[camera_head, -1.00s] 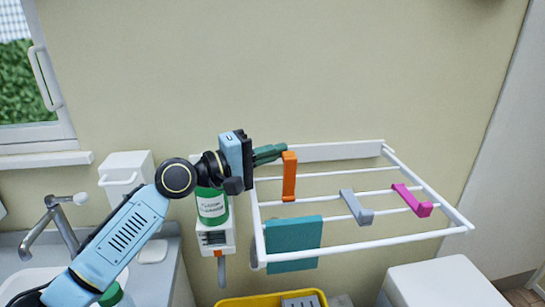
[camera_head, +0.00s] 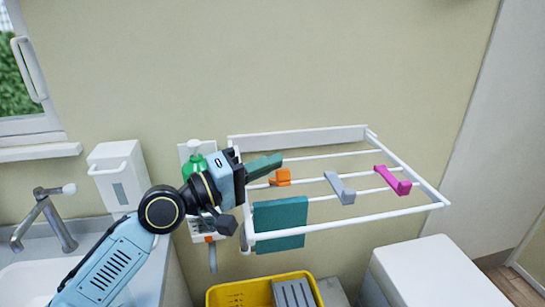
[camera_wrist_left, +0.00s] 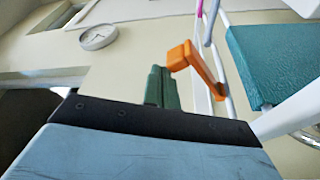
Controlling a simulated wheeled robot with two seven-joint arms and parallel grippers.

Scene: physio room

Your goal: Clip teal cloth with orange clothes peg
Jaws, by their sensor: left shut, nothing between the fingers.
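The teal cloth (camera_head: 280,226) hangs over the front left part of the white drying rack; it also shows at the right in the wrist view (camera_wrist_left: 262,60). The orange clothes peg (camera_head: 281,177) is at a rack rod behind the cloth. In the wrist view the peg (camera_wrist_left: 207,70) slants beside my fingers. My left gripper (camera_head: 279,158) is shut and empty, its green fingers just above and left of the peg. In the wrist view the fingers (camera_wrist_left: 161,86) are together, close to the peg; whether they touch it I cannot tell. My right gripper is not in view.
The white rack (camera_head: 370,215) also carries a grey peg (camera_head: 341,188) and a magenta peg (camera_head: 393,180) to the right. A yellow basket (camera_head: 235,294) stands below. A white box-shaped unit (camera_head: 435,275) is at lower right, a sink and tap (camera_head: 45,215) at left.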

